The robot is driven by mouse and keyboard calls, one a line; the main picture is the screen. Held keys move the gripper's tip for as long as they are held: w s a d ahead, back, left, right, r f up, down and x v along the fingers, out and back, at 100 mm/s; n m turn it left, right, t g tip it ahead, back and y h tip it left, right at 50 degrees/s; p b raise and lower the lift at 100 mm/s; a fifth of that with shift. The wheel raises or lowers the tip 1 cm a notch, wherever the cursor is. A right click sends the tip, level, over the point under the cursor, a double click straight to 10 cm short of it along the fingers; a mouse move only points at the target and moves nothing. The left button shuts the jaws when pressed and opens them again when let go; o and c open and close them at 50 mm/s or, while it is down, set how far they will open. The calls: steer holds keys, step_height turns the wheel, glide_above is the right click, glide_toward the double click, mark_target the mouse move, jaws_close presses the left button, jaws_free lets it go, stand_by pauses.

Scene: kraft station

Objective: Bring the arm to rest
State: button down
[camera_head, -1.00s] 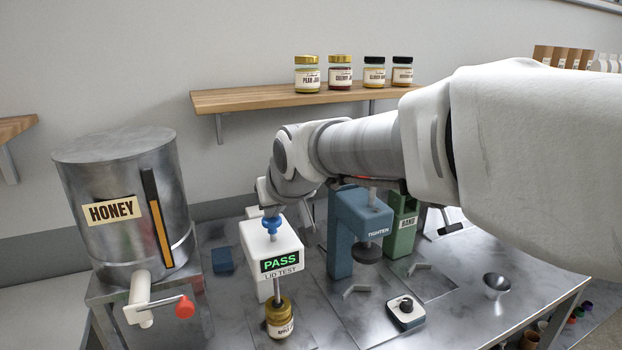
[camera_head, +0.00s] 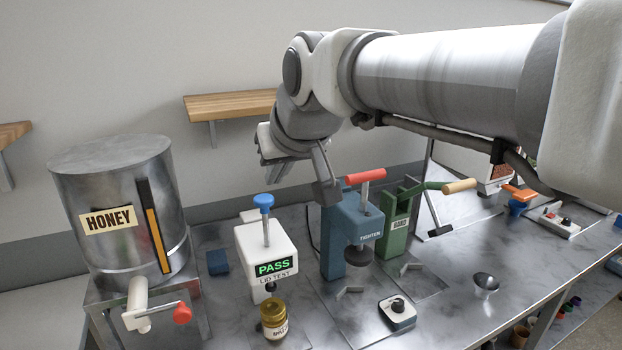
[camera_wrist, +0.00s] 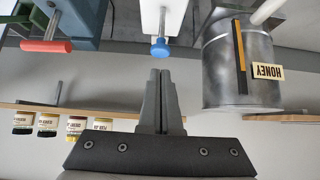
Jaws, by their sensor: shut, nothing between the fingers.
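My gripper shows in the wrist view (camera_wrist: 161,75) with its two fingers pressed together and nothing between them. In the head view my arm reaches in from the right, raised above the bench, and the gripper end hangs near the wall behind the stations; its fingertips are hard to make out there. The lid test station (camera_head: 266,255) stands below and to the left of my wrist, reading PASS, with its blue knob (camera_head: 264,202) up. A gold-lidded jar (camera_head: 274,318) stands upright in front of it.
A honey tank (camera_head: 122,225) stands at left. A blue TIGHTEN press (camera_head: 345,230) with a red handle and a green BAND press (camera_head: 394,225) stand under my arm. A wooden shelf (camera_head: 228,105) is behind it. Bare steel bench (camera_head: 440,315) lies at front right.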

steer(key=s+d+f+m+g+h, duration=0.1)
steer(key=s+d+f+m+h, duration=0.1)
steer(key=s+d+f, duration=0.5)
steer(key=s+d+f+m+g+h, duration=0.1)
steer(key=s+d+f+m+h, duration=0.1)
steer(key=s+d+f, duration=0.5)
steer(key=s+d+m, duration=0.1)
steer(key=s+d, duration=0.3)
steer(key=d, duration=0.2)
steer(key=shift+d+f, duration=0.15)
steer(key=shift+f, duration=0.2)
